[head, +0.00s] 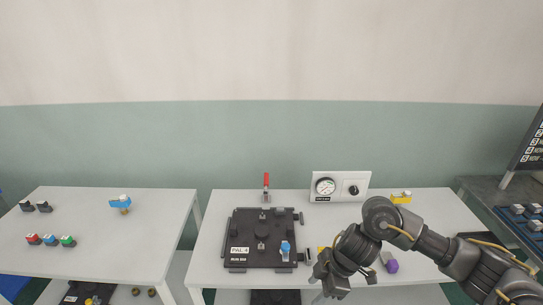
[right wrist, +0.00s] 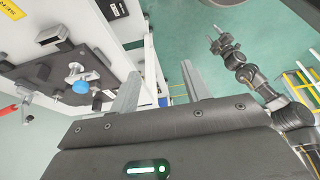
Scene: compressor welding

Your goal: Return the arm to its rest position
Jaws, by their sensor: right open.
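My right arm comes in from the right in the head view and bends over the front of the middle table (head: 211,275). Its gripper (head: 325,275) hangs near the table's front edge, right of the black fixture plate (head: 238,257). In the right wrist view the two fingers of my right gripper (right wrist: 158,90) stand apart with nothing between them. The left gripper is outside the head view. An arm, seemingly my left, shows small in the right wrist view, with its gripper (right wrist: 222,43) in free air; its jaw state is too small to tell.
A gauge box (head: 341,187) stands behind. A purple piece (head: 391,266) lies close to my right forearm. A left table (head: 95,208) holds small coloured parts; a dark bench is at right.

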